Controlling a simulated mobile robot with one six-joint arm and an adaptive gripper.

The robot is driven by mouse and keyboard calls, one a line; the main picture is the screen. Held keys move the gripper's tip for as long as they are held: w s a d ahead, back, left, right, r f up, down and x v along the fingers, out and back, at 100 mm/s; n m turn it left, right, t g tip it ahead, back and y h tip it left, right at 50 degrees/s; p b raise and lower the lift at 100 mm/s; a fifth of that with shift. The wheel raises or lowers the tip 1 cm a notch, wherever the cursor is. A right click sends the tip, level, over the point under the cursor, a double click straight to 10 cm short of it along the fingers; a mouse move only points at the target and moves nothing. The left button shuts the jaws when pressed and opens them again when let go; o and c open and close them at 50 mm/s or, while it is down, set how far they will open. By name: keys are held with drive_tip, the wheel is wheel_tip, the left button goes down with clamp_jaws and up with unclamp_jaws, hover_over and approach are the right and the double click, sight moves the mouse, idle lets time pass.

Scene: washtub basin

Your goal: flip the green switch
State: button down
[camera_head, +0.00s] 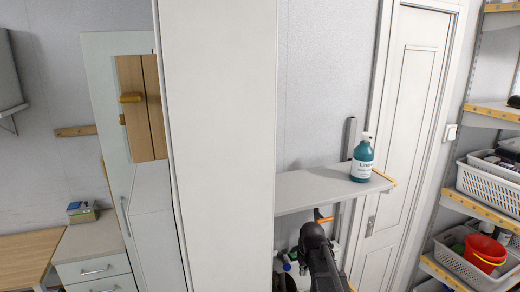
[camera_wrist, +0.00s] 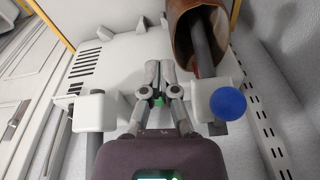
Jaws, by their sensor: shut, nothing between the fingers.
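My gripper (camera_wrist: 160,72) is shut and empty in the wrist view, its two fingertips close together over a white panel. A small green piece (camera_wrist: 158,98), which may be the green switch, shows between the fingers. The fingers cover much of it, so I cannot tell its position or whether they touch it. In the head view only my dark arm shows, below the shelf, and the switch is not visible there.
A blue ball-shaped knob (camera_wrist: 228,103) on a white block is right of my fingers. A brown cylinder (camera_wrist: 197,35) stands beyond it. In the head view, a teal bottle (camera_head: 362,163) stands on a grey shelf (camera_head: 310,188) above my arm, beside a tall white panel (camera_head: 222,150).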

drive_tip(key=s+d+f+m+b, duration=0.1)
drive_tip(key=s+f+b, duration=0.3)
drive_tip(key=s, duration=0.4)
drive_tip(key=s+f+m+g+b, duration=0.1)
drive_tip(key=s+f+b, duration=0.4)
drive_tip(key=s, duration=0.3)
drive_tip(key=shift+s+d+f+g+h, duration=0.3)
drive_tip(key=shift+d+f, duration=0.1)
drive_tip(key=shift+f, duration=0.4)
drive_tip(key=c, duration=1.4)
unclamp_jaws()
drive_tip(key=shift+w, duration=0.1)
